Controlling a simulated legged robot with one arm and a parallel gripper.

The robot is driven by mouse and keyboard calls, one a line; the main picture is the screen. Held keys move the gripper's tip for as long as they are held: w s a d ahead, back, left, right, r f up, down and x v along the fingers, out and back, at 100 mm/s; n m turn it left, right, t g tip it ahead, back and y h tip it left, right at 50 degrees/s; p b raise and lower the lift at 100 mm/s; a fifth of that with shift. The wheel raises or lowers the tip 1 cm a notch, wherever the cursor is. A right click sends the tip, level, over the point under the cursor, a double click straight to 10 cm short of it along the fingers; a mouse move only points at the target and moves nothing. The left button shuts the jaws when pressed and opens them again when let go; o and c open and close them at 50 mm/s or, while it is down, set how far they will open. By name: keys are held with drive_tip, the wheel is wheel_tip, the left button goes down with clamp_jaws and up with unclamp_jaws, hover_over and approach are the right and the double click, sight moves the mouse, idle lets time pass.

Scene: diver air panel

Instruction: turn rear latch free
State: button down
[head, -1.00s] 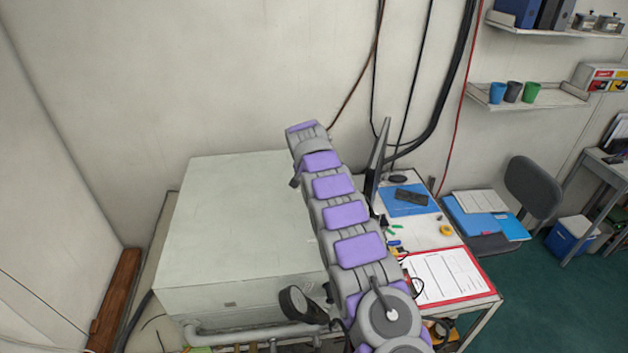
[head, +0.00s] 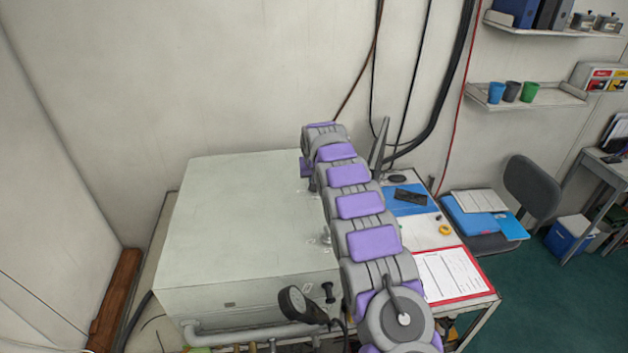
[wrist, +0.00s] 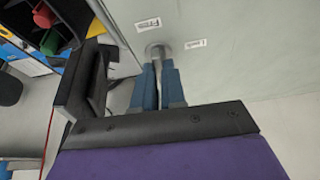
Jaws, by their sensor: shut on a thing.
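The rear latch (wrist: 158,49) shows in the wrist view as a round grey knob on the pale panel face, with part of it running between my fingers. My gripper (wrist: 159,72) has its blue fingertips shut on this latch. Two small white labels sit beside the knob: one (wrist: 147,24) seems to read "Free", the other (wrist: 196,44) is too blurred to read surely. In the head view, my arm reaches over the right edge of the pale cabinet (head: 235,220). The fingertips and the held latch are hidden there by my own wrist and arm.
A black knob (head: 328,291) and a round gauge (head: 297,302) stand at the cabinet's front right. The desk holds a red-edged clipboard (head: 455,275). Cables (head: 440,110) hang on the wall behind.

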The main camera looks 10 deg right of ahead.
drive_tip(key=shift+n, duration=0.5)
drive_tip(key=c, duration=1.2)
unclamp_jaws()
drive_tip(key=shift+r, duration=0.1)
drive_tip(key=b+v, duration=0.1)
drive_tip(key=v, duration=1.6)
drive_tip(key=shift+d, duration=0.3)
drive_tip(key=shift+r, duration=0.1)
